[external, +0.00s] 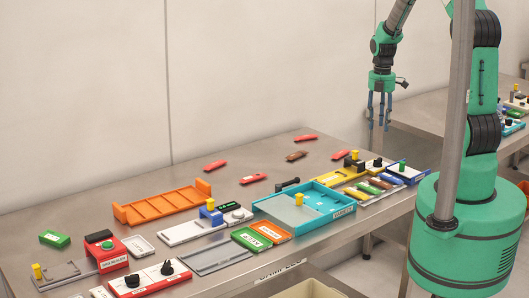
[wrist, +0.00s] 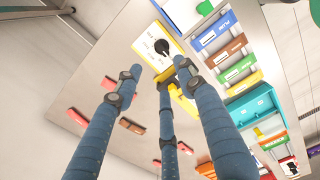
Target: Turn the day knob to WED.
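A black pointer knob (wrist: 162,47) sits on a white dial plate with a yellow surround (wrist: 140,22). In the external view this black knob (external: 377,162) is at the table's far right end. Its markings are too small to read, so I cannot tell whether it is the day knob or which day it points to. Two more black knobs, one of them here (external: 167,267), stand on a red-and-white panel (external: 150,278) at the front left. My gripper (external: 380,124) hangs high above the table's right end, fingers down, spread and empty. Its blue fingers also show in the wrist view (wrist: 158,76).
A blue-and-white panel with a green knob (external: 402,166) is beside the yellow panel. Coloured labelled tiles and a turquoise tray (external: 325,213) lie nearby. An orange rack (external: 160,205) is further left. Loose red pieces (external: 253,178) lie at the back. Another table stands behind, right.

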